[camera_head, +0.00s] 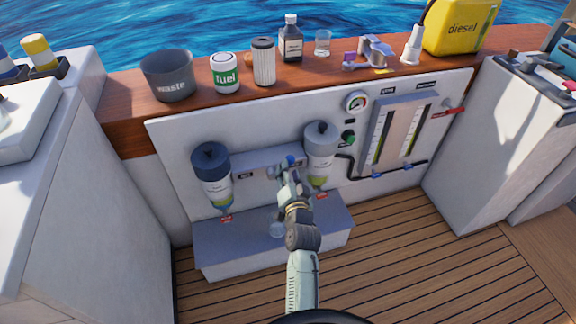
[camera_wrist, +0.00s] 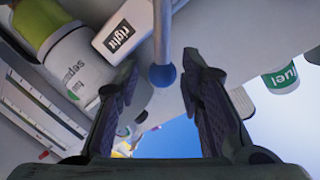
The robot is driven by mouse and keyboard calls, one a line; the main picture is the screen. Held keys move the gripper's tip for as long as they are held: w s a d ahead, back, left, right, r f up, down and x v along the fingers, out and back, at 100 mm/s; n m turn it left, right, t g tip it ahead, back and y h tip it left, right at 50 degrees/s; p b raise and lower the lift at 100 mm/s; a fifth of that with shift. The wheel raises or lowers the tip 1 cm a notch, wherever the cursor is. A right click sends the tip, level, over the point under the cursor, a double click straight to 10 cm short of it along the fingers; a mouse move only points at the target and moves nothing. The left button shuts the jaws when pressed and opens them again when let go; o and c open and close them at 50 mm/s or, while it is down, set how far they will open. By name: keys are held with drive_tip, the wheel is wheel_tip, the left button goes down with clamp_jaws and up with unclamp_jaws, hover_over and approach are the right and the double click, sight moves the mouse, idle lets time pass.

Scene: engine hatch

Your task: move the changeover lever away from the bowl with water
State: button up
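The changeover lever is a metal rod (camera_wrist: 162,30) with a blue ball knob (camera_wrist: 162,76). In the head view the blue knob (camera_head: 290,160) shows between the two filter bowls, nearer the right one. My gripper (camera_head: 288,177) is at the lever. In the wrist view its fingers are open on either side of the knob, apart from it. My gripper partly hides the lever.
A label "right" (camera_wrist: 122,34) shows beside the rod. A grey step (camera_head: 225,255) juts out below the bowls. On the wooden shelf stand a waste pot (camera_head: 168,78), a fuel can (camera_head: 225,75) and several other items. A gauge and a hose lie right of the bowls.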

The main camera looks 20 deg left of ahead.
drive_tip(key=v, duration=0.2)
drive_tip(key=shift+s+d, duration=0.25)
drive_tip(key=shift+s, duration=0.1)
